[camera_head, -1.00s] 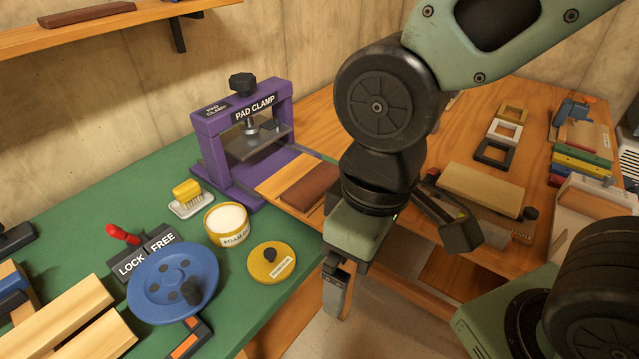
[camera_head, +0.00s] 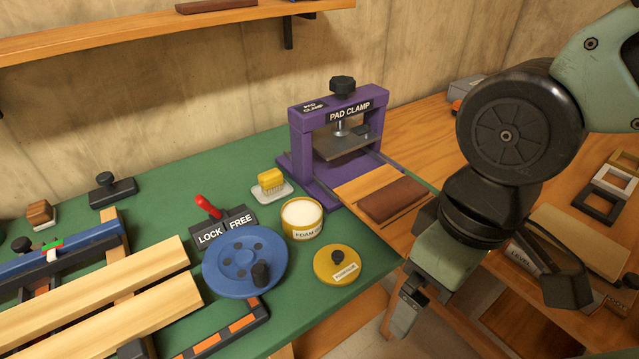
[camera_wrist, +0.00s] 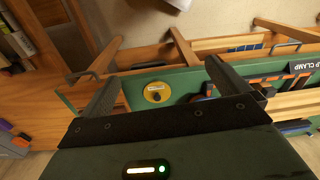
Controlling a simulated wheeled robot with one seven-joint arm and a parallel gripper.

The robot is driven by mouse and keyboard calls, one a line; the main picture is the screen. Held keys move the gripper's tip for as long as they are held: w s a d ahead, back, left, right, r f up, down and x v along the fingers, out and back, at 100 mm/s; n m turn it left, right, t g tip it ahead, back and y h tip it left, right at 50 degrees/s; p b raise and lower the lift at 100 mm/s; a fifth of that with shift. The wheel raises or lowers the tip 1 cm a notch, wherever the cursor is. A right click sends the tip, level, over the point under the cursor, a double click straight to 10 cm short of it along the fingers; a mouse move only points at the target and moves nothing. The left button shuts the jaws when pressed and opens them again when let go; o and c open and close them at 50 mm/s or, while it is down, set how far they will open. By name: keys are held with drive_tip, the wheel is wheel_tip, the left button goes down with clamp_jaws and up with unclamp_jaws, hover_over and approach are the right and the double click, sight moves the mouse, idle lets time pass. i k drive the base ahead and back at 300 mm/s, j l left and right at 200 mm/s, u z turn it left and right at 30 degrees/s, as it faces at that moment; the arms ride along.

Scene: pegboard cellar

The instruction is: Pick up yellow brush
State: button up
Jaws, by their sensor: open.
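The yellow brush (camera_head: 271,180) has a yellow top and pale bristles. It sits on a small white tray (camera_head: 284,192) on the green bench, left of the purple pad clamp. My gripper (camera_head: 484,296) is well to the right of the brush and nearer the camera, beyond the green bench's right edge. In the wrist view my gripper (camera_wrist: 165,84) shows two dark fingers spread apart with nothing between them. The brush cannot be made out in the wrist view.
Near the brush stand an open foam tub (camera_head: 302,219), its yellow lid (camera_head: 338,264), a blue handwheel (camera_head: 240,262), a red lever (camera_head: 207,206) and the purple pad clamp (camera_head: 299,150). Wooden rails (camera_head: 100,300) lie at left. Bare green surface (camera_head: 200,165) lies behind the brush.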

sight(270, 181)
drive_tip(key=u, duration=1.45)
drive_tip(key=i+l+u, duration=0.45)
drive_tip(key=u, duration=0.15)
